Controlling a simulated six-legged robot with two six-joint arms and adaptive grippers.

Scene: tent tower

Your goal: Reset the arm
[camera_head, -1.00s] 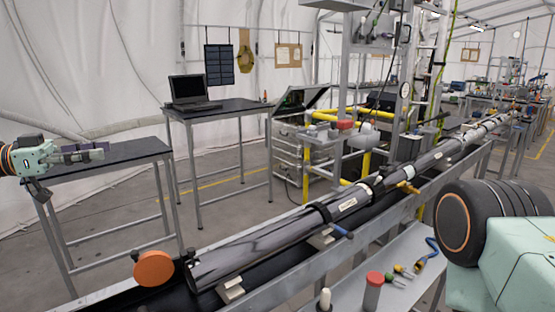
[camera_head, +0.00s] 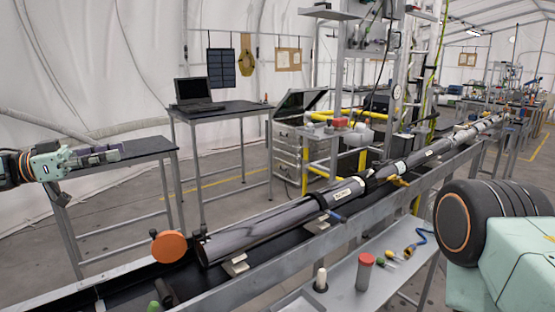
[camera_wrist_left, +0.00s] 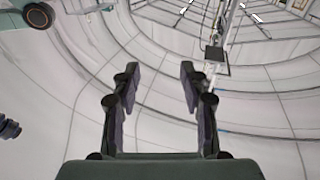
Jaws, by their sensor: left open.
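My left gripper (camera_head: 95,155) comes in from the left edge in the head view, at the height of the near dark table's top. It points to the right and holds nothing. In the left wrist view its two fingers (camera_wrist_left: 158,88) stand apart with empty space between them, and white tent lining fills the background. My right gripper is not in view; a green and black part of my own body shows at the lower right of the head view.
A long dark tube (camera_head: 275,222) lies along a metal rail, with an orange disc (camera_head: 168,246) at its near end. A dark-topped table (camera_head: 130,152) stands behind my left gripper. A laptop (camera_head: 197,97) sits on another table. A shelf (camera_head: 385,275) holds a red-capped container (camera_head: 364,272).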

